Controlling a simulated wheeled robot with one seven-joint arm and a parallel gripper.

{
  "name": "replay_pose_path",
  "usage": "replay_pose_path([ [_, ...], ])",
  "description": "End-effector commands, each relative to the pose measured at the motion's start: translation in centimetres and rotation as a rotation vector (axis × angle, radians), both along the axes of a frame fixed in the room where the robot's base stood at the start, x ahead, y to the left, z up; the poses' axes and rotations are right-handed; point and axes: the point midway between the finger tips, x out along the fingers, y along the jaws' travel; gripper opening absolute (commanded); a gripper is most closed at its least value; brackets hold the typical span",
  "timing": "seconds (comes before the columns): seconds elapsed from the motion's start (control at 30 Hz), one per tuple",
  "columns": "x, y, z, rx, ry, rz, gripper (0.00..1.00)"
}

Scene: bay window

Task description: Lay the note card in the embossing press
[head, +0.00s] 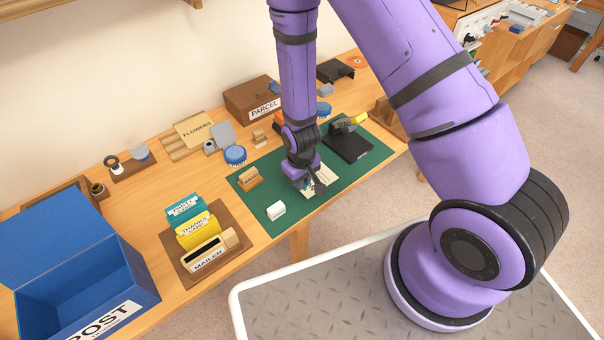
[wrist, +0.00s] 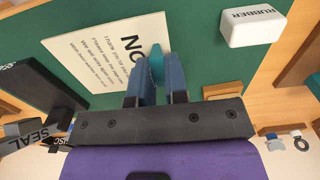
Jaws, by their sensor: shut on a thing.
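The cream note card (head: 327,176) is at the green mat, partly hidden by my gripper in the head view. In the wrist view the card (wrist: 105,52) shows printed lines and large letters "NO". My gripper (wrist: 154,75) is shut on a small teal piece (wrist: 156,62) at the card's edge, apparently its tab. I cannot tell whether the card touches the mat. The embossing press (head: 348,144), black with a yellow-ended handle, stands to the right of my gripper. A dark base (wrist: 38,92), apparently the press, is at the left in the wrist view.
The green mat (head: 262,188) also carries a white rubber block (head: 276,210) and a wooden stand (head: 249,179). A card rack (head: 184,260) and blue post box (head: 125,275) stand to the left. A parcel box (head: 252,98) is behind. Some mat is bare.

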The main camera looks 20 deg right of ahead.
Motion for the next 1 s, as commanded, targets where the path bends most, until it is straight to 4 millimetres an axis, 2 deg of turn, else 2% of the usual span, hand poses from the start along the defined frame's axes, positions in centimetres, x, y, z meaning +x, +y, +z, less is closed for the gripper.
replay_pose_path([
  [0.03,1.1,-0.4,-0.1,0.001,-0.003,-0.003,0.00],
  [0.13,2.5,-0.9,-0.3,0.001,-0.002,-0.002,0.00],
  [0.5,5.1,-1.8,-0.6,0.000,0.001,-0.001,0.00],
  [0.7,4.8,-1.8,-3.6,0.000,0.004,0.000,0.00],
  [1.0,4.9,-1.7,-4.0,0.000,0.000,0.000,0.00],
])
